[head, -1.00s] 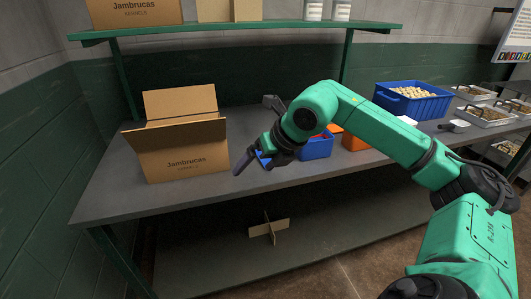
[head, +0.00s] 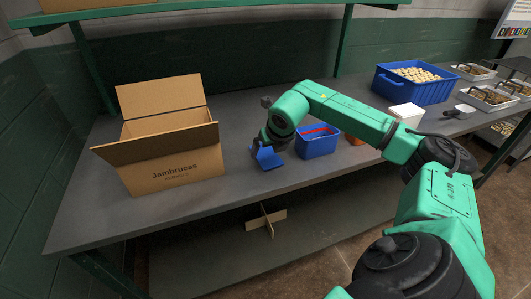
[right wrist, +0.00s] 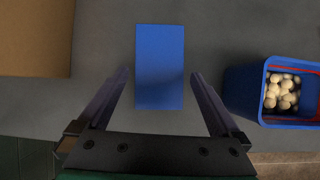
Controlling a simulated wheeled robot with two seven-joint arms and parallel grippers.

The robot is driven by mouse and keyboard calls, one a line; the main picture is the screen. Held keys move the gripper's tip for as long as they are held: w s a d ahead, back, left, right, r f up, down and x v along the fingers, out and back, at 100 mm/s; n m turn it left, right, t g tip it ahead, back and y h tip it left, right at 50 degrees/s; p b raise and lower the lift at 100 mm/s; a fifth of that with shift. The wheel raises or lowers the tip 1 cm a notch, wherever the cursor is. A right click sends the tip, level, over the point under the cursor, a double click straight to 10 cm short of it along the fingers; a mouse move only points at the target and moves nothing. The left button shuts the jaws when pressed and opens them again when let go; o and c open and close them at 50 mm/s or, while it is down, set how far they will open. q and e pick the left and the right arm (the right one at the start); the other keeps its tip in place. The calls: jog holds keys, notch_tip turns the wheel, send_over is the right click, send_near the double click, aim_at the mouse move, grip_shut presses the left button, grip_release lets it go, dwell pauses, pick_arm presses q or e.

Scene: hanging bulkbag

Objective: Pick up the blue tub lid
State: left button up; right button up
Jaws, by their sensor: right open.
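The blue tub lid (head: 266,158) is a plain blue rectangle on the grey table, between the cardboard box and the small blue tub (head: 318,147). My right gripper (head: 262,142) is over it and hides its back part. In the right wrist view, the whole lid (right wrist: 160,50) lies between the two spread fingers of my right gripper (right wrist: 160,78), with a gap on each side. The gripper is open and empty. The tub (right wrist: 240,95) also shows there, with pale round pieces and a red line inside. My left gripper is not in view.
An open cardboard box (head: 175,165) stands left of the lid. A large blue crate (head: 400,90) of pale pieces, a white stack (head: 407,112) and metal trays (head: 487,97) are to the right. A green shelf (head: 200,10) runs above. Bare table lies in front of the lid.

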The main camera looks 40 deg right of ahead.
aim_at(266, 156)
jog(key=shift+x, duration=1.3)
jog(key=c, duration=1)
